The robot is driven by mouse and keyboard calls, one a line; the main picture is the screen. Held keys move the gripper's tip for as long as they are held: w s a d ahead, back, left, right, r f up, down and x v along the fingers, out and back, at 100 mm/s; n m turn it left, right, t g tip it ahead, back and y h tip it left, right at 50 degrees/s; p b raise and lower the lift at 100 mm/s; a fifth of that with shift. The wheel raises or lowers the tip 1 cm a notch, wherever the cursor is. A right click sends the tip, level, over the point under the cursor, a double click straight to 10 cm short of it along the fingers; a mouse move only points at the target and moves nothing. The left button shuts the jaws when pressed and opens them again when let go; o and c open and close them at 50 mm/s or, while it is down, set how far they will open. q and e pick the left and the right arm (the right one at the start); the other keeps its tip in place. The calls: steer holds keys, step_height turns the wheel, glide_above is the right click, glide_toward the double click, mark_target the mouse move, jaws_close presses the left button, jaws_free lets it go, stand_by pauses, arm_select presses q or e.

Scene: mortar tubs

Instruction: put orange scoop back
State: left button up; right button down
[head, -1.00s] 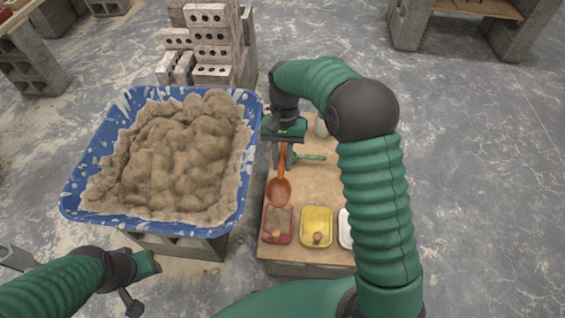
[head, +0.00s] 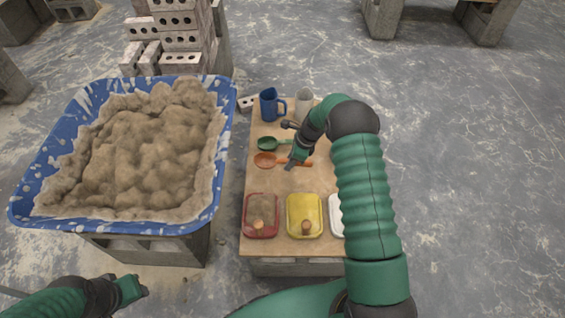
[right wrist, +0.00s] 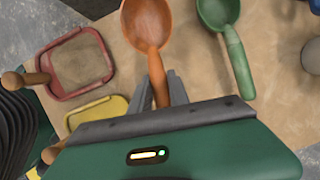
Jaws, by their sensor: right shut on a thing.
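The orange scoop (head: 264,160) lies level at the board's left side, bowl to the left and handle to the right. My right gripper (head: 292,165) is shut on its handle, just below the green scoop (head: 268,144). In the right wrist view the orange scoop's bowl (right wrist: 146,22) points away from me and its handle runs between the fingers (right wrist: 165,90). The green scoop (right wrist: 238,60) lies beside it, apart. Whether the orange scoop touches the board is unclear. My left gripper (head: 132,289) is at the lower left, away from the board; its fingers are not clear.
The wooden board (head: 300,182) carries a blue jug (head: 269,106), a grey bottle (head: 304,102), and red (head: 262,230), yellow (head: 291,215) and white (head: 336,214) trays. A blue mortar tub (head: 222,150) stands to the left. Bare board lies between scoops and trays.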

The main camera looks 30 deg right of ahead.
steer(key=shift+f+b, duration=2.05)
steer(key=shift+f, duration=0.2)
steer(key=c, duration=1.2)
jaws_free()
steer(key=shift+o, duration=0.2)
